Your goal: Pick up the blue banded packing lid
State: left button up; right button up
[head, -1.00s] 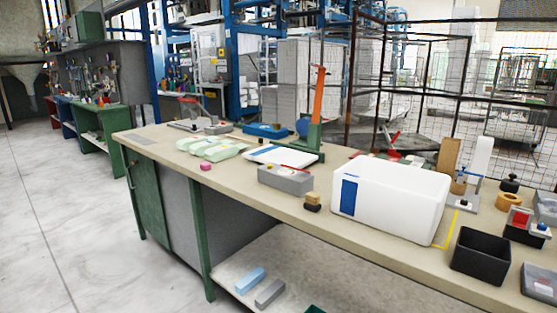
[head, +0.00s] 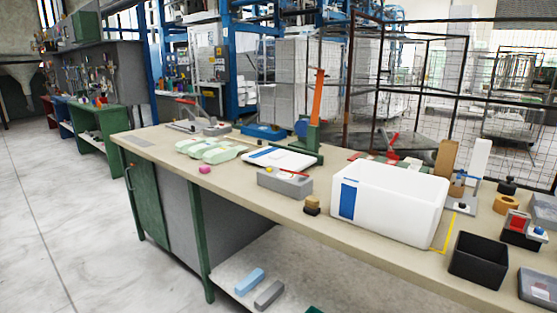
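A flat white lid with a blue band (head: 291,161) lies on the workbench (head: 232,181), left of the big white box. The foot of a green and orange upright tool (head: 314,130) stands at its right rear edge. The white box (head: 400,204) has a blue band down its left end and stands right of the middle of the bench. Neither of my grippers is in view.
A grey block (head: 287,185) sits just in front of the lid, with a pink piece (head: 204,169) to its left. Pale green trays (head: 212,150) lie left of the lid. A black bin (head: 478,259) stands at the right. Wire cages (head: 430,90) stand behind the bench.

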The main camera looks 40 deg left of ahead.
aim_at(266, 157)
jog(key=j+z, duration=0.3)
jog(key=j, duration=1.4)
jog(key=k, duration=0.1)
